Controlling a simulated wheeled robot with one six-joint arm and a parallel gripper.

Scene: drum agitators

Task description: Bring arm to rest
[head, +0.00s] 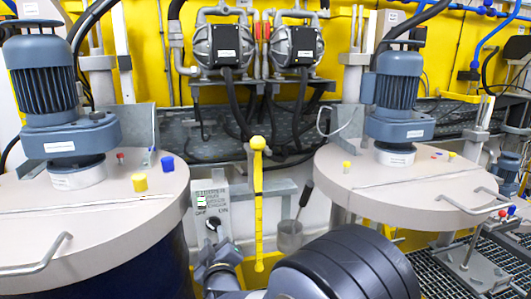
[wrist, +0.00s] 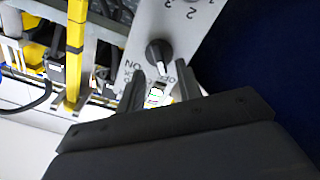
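My gripper (wrist: 158,80) shows in the wrist view with its two dark fingers apart and nothing between them that I can see held. Just beyond the fingertips is a black rotary knob (wrist: 159,54) on a light grey switch panel (wrist: 205,15) with ON and OFF lettering. A gap seems to separate the fingers from the knob, but its depth is hard to tell. In the head view, the knob (head: 213,224) sits low in the middle, between the two drums. My arm (head: 335,265) reaches in from the bottom, its grey wrist just below the panel; the fingers are not clear there.
A drum with a blue-grey agitator motor (head: 45,80) stands at left, another motor (head: 397,82) at right. A yellow upright bar (head: 258,205) stands right of the panel, near my wrist. Two pumps (head: 223,45) hang behind. Metal grating (head: 500,248) lies at lower right.

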